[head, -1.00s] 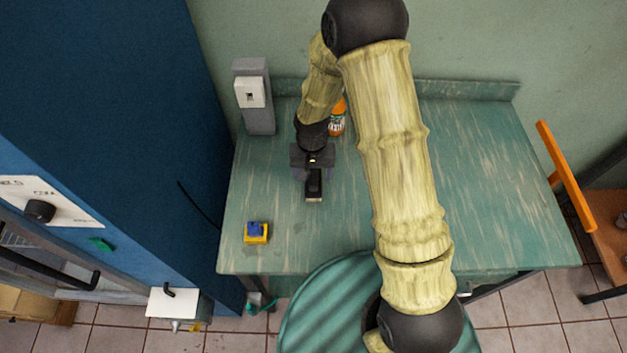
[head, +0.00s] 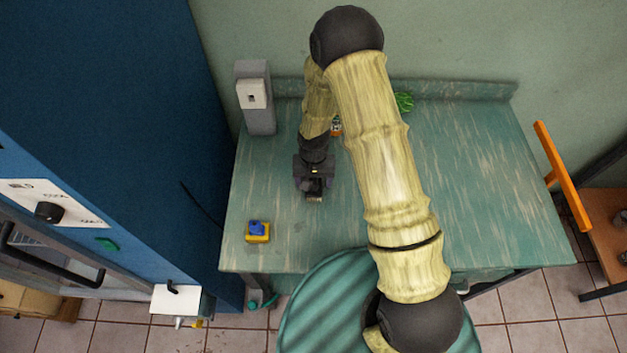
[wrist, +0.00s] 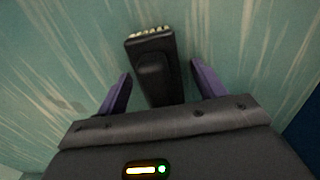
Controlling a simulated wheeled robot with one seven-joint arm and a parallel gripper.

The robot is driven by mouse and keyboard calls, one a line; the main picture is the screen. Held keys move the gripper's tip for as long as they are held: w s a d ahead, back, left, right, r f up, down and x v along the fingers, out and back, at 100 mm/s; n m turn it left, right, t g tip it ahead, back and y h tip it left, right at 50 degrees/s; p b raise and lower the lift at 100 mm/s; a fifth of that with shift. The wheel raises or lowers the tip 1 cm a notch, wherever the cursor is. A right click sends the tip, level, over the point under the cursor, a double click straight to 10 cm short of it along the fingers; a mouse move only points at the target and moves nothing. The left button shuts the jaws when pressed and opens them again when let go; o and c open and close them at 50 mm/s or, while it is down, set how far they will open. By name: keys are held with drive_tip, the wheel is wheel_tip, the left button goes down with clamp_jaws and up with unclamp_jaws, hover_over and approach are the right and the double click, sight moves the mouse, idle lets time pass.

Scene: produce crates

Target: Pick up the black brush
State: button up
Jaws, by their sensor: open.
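The black brush (wrist: 152,62) lies on the green worn table, with pale bristles showing at its far end in the wrist view. In the head view only a bit of the brush (head: 314,197) shows past my gripper. My gripper (wrist: 160,78) is open, with one purple finger on each side of the brush and a gap visible on both sides. In the head view my gripper (head: 313,184) is over the brush, which it partly hides. I cannot tell how far the fingertips are above the table.
A yellow block with a blue top (head: 257,232) sits near the table's front left. A grey dispenser (head: 255,97) stands at the back left. A bottle (head: 336,127) is mostly hidden by my arm. A green item (head: 404,101) lies at the back. The right side of the table (head: 470,180) is clear.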

drive_tip(key=c, duration=1.2)
drive_tip(key=shift+r, duration=0.1)
wheel_tip(320, 180, up, 10)
drive_tip(key=shift+f+b, duration=0.1)
drive_tip(key=shift+b, duration=1)
